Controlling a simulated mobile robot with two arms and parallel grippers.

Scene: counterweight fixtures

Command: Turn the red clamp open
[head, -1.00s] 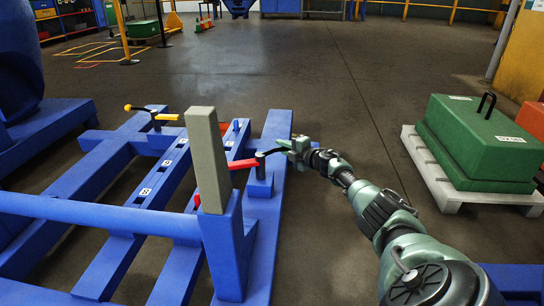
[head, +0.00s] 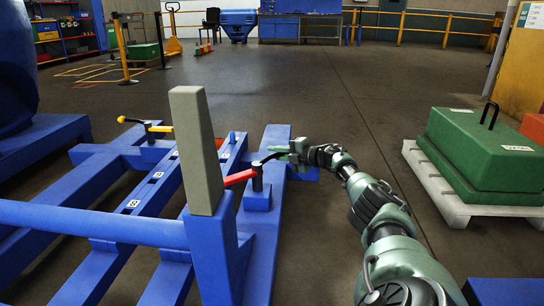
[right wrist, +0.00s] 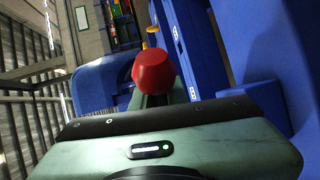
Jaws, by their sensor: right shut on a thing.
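The red clamp (head: 239,178) is on the blue frame, just right of the grey upright post, which hides part of it. Its red arm points left from a short pivot, and its black handle (head: 270,156) reaches right. My right gripper (head: 296,152) is shut on the handle's outer end. In the right wrist view the clamp's red knob (right wrist: 153,72) stands just beyond the gripper body; the fingertips are hard to make out there. My left gripper is not in view.
The grey post (head: 196,150) stands close left of the clamp. A clamp with a yellow knob (head: 122,119) is farther left on the blue frame (head: 258,240). A green block (head: 480,150) sits on a white pallet (head: 425,180) at right.

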